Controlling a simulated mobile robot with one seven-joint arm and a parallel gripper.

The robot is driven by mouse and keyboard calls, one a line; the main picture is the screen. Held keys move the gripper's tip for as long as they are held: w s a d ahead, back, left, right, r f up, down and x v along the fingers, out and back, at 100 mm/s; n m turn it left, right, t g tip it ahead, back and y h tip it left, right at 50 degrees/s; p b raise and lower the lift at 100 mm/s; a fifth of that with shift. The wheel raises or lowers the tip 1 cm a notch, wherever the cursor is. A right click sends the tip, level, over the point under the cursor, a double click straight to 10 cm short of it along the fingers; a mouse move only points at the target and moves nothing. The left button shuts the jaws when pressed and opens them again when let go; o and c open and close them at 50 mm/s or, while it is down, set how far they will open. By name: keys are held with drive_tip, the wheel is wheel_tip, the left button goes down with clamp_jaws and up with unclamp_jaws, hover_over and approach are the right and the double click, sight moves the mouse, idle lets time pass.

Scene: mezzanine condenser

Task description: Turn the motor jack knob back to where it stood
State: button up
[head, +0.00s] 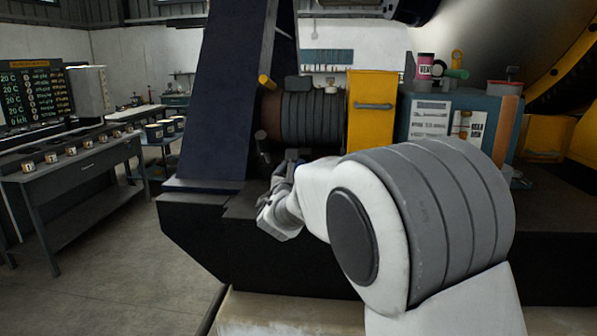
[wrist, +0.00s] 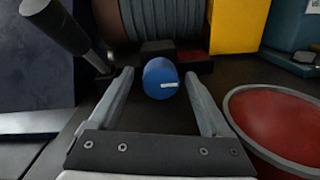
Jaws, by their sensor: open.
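The motor jack knob appears to be the blue round knob (wrist: 157,76) in the wrist view, with a short white mark on its face, right of centre and nearly level. My gripper (wrist: 159,74) is open, with one finger on each side of the knob. Gaps show between the knob and both fingers in this view; I see no clear contact. In the head view my arm reaches to the black base in front of the ribbed motor (head: 312,117), and my own wrist and arm mostly hide the knob and fingers there.
A lever with a black grip (wrist: 57,27) stands close to the left finger. A large red disc with a grey rim (wrist: 278,125) lies close on the right. A yellow block (head: 371,112) and a blue-grey box (head: 470,115) stand right of the motor.

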clamp_jaws()
idle(0.3)
drive_tip(key=shift+f+m+b, duration=0.15)
drive_tip(key=shift+m+b, duration=0.15)
drive_tip(key=shift+b, duration=0.35)
